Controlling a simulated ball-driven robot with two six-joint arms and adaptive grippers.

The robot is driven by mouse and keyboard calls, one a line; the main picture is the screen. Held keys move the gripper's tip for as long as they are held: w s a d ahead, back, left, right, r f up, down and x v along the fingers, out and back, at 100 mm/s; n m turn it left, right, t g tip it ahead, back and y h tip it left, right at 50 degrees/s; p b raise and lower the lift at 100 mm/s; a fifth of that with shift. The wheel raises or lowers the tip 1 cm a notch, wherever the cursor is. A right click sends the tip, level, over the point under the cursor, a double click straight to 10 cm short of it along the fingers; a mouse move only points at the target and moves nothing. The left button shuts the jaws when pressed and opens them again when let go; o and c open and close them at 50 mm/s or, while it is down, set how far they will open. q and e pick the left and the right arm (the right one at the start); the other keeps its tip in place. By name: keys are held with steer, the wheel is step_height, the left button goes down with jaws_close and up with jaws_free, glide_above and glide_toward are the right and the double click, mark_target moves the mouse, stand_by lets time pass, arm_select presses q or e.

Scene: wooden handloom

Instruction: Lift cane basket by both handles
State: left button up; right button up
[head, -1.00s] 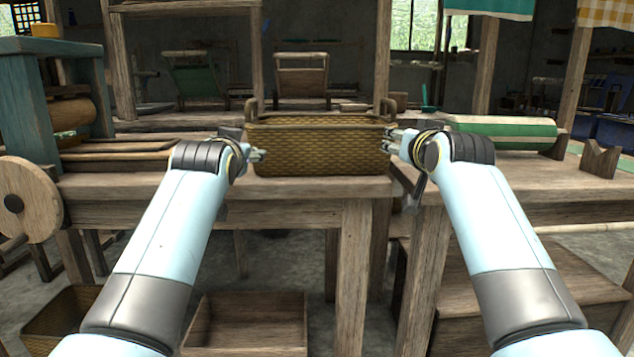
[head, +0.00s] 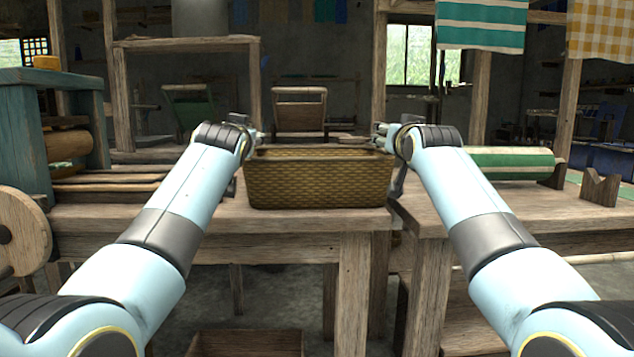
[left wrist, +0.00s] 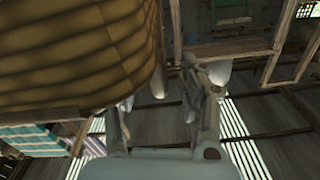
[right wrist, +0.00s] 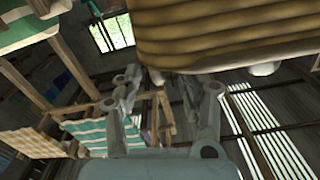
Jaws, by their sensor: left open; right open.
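The woven cane basket (head: 320,182) sits level on the wooden table in the middle of the head view. My left gripper (head: 254,138) is open at its left end, just above the rim. My right gripper (head: 381,133) is open at its right end, also just above the rim. The grippers largely hide the end handles in the head view. The basket's woven wall fills the upper left of the left wrist view (left wrist: 75,55), beside the spread fingers (left wrist: 160,100). It fills the upper right of the right wrist view (right wrist: 235,35), above the spread fingers (right wrist: 168,95).
The wooden table (head: 290,222) is bare in front of the basket. A green-and-white cloth roll (head: 508,163) lies at the right. A blue-green wooden frame (head: 60,125) stands at the left. Striped and checked cloths hang at the upper right.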

arm_select(q)
steer(key=shift+w+a, duration=0.15)
steer(key=shift+w, duration=1.8)
arm_select(e)
steer(key=shift+w+a, duration=0.15)
steer(key=shift+w, duration=1.8)
arm_select(q)
jaws_close()
arm_select(e)
jaws_close()
steer(key=shift+r, duration=0.1)
